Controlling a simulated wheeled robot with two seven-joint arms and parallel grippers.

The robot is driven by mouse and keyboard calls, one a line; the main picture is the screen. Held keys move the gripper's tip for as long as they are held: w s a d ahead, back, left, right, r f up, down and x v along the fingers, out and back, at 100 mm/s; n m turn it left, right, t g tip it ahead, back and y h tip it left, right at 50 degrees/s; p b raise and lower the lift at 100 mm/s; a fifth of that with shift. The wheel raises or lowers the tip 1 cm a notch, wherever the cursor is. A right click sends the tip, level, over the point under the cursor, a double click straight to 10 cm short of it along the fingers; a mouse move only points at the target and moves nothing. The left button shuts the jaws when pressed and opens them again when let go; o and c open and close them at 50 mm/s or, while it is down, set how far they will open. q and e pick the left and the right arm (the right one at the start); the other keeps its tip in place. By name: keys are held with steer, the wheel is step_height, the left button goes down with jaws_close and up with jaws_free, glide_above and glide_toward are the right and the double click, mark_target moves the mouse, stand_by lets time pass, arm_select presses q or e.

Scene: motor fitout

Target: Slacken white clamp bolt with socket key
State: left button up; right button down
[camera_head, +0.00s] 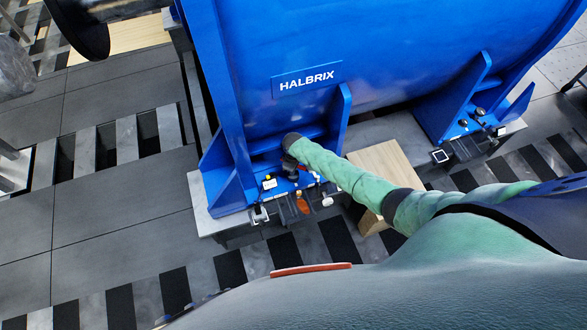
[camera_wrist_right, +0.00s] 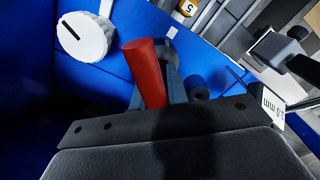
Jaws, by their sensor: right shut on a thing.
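My right gripper (camera_head: 292,168) is at the near left foot of the blue motor, at the end of the green arm. In the right wrist view, the gripper (camera_wrist_right: 165,98) is shut on a red cylindrical handle (camera_wrist_right: 144,72), which looks like the socket key. The key's working end is hidden. A white round head with a black line across it (camera_wrist_right: 87,37), probably the white clamp bolt, is left of the red handle and apart from it. A small white round part (camera_head: 327,201) also shows near the foot in the head view. My left gripper is out of view.
The blue HALBRIX motor (camera_head: 307,79) fills the upper middle. A wooden block (camera_head: 385,160) lies between its feet. Small fittings, including an orange one (camera_head: 301,203), crowd the near left foot. A tag reading "8.0 mm" (camera_wrist_right: 273,108) shows beside the gripper. Open floor lies left.

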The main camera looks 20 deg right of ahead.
steer(key=shift+n, duration=1.4)
steer(key=shift+w, duration=0.1)
steer(key=shift+n+b, duration=0.4)
steer(key=shift+n, duration=1)
steer(key=shift+d+n, duration=0.1)
steer(key=shift+n, duration=0.5)
steer(key=shift+n+b, duration=0.35)
steer(key=shift+n, duration=0.45)
